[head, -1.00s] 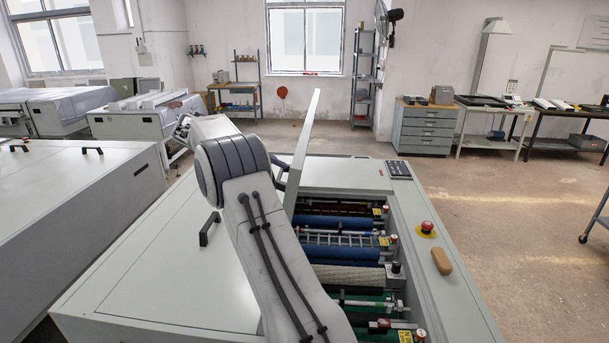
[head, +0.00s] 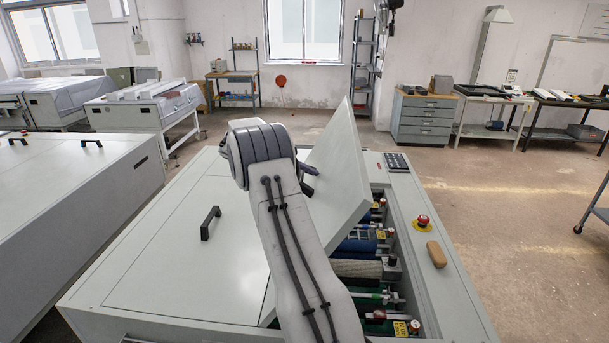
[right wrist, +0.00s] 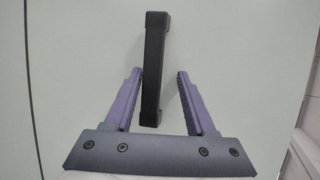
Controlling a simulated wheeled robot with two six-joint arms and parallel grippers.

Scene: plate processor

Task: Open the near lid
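The near lid (head: 338,178) is a pale grey panel, raised and tilted to the right over the open machine bay. My right arm crosses in front of it and hides part of it and its handle in the head view. In the right wrist view a black bar handle (right wrist: 154,45) stands on a pale panel. My right gripper (right wrist: 158,74) is open, with its purple fingers on either side of the handle and gaps showing on both sides. My left gripper is out of view.
Rollers (head: 358,268) show in the bay below the lid. A second, flat panel with a black handle (head: 210,222) lies to the left. A red emergency button (head: 422,222) and a tan block (head: 437,254) sit on the right rim.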

